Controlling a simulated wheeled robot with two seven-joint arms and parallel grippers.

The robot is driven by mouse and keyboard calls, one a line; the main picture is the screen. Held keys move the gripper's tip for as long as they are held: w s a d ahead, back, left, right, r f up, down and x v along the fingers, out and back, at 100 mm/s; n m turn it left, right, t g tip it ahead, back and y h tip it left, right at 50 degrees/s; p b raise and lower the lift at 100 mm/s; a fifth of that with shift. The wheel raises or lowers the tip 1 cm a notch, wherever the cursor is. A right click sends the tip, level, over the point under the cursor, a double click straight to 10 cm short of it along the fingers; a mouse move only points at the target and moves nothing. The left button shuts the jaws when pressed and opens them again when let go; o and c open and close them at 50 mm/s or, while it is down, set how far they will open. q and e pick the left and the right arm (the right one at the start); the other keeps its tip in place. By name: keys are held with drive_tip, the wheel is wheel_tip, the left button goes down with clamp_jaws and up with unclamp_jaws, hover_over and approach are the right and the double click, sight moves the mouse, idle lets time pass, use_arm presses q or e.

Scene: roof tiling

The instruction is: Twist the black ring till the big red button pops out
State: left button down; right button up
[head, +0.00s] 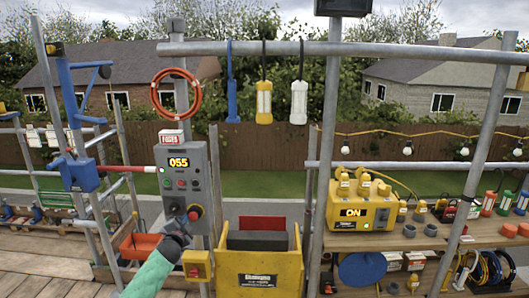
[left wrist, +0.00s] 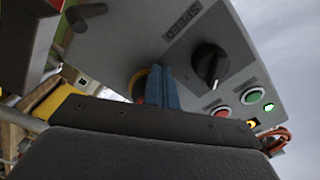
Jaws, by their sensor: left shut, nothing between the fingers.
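A big red button (head: 195,211) sits low on the front of a grey control box (head: 199,165). The black ring cannot be made out clearly at this size. My left gripper (head: 184,221) is just below and left of the button, its fingers shut and empty. In the left wrist view its blue fingers (left wrist: 170,87) are together in front of the box face. They partly hide the button, of which a little red and yellow (left wrist: 137,83) shows beside them. Whether they touch it, I cannot tell. My right gripper is not in view.
A black speed knob (left wrist: 209,63) and lit buttons sit near the fingers. Below the box is a yellow switch box (head: 196,265). A yellow bin (head: 260,273) stands close on the right. Scaffold poles (head: 325,150) frame the area.

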use_arm(q)
drive_tip(key=s+p, duration=0.1)
drive_tip(key=s, duration=0.5)
drive_tip(key=shift+a+p, duration=0.4)
drive_tip(key=shift+f, duration=0.15)
